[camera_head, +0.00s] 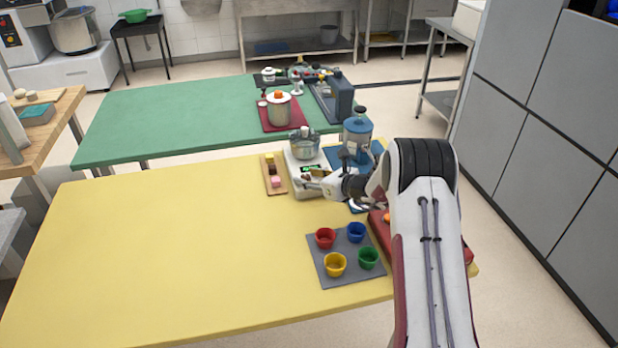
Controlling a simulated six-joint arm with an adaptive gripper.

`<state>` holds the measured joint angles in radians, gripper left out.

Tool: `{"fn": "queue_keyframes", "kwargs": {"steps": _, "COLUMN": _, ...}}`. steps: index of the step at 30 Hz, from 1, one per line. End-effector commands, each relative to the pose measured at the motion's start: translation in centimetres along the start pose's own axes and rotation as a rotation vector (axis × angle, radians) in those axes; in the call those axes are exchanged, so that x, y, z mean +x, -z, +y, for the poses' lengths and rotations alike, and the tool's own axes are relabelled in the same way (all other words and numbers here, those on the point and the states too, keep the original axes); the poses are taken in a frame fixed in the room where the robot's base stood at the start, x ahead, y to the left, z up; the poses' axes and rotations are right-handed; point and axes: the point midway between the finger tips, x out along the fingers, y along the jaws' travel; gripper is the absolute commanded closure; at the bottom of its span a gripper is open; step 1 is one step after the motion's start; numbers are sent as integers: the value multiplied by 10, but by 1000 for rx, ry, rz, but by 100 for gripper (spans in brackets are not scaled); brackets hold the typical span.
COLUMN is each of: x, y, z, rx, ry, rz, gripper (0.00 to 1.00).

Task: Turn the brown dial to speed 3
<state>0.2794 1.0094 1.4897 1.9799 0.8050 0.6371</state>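My gripper (309,182) is at the front of a white appliance (300,169) with a clear-lidded bowl (304,143) on top. This stands near the far right edge of the yellow table. The fingers are small in the picture and partly merge with the white body, so I cannot tell whether they are open or shut. A small dark panel with green marks shows on the appliance beside the fingers. I cannot make out the brown dial or its setting; it may be hidden by my gripper.
A wooden board (267,183) with small coloured blocks lies left of the appliance. A blue-topped blender (357,135) stands to its right. A grey mat (344,255) holds several coloured cups in front. The left of the yellow table (140,245) is clear. A green table (180,122) stands behind.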

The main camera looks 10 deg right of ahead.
Motion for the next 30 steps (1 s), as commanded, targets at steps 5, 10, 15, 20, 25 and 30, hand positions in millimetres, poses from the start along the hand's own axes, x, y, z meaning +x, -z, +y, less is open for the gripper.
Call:
{"fn": "queue_keyframes", "kwargs": {"steps": 5, "x": 1, "y": 0, "z": 0, "rx": 0, "ry": 0, "rz": 0, "gripper": 61}}
{"fn": "queue_keyframes", "kwargs": {"steps": 10, "x": 1, "y": 0, "z": 0, "rx": 0, "ry": 0, "rz": 0, "gripper": 71}}
{"fn": "queue_keyframes", "kwargs": {"steps": 15, "x": 1, "y": 0, "z": 0, "rx": 0, "ry": 0, "rz": 0, "gripper": 98}}
{"fn": "queue_keyframes", "kwargs": {"steps": 20, "x": 1, "y": 0, "z": 0, "rx": 1, "ry": 3, "rz": -1, "gripper": 98}}
{"fn": "queue_keyframes", "kwargs": {"steps": 25, "x": 2, "y": -2, "z": 1, "rx": 10, "ry": 24, "rz": -4, "gripper": 98}}
{"fn": "queue_keyframes", "kwargs": {"steps": 30, "x": 2, "y": -3, "z": 1, "rx": 26, "ry": 62, "rz": -7, "gripper": 98}}
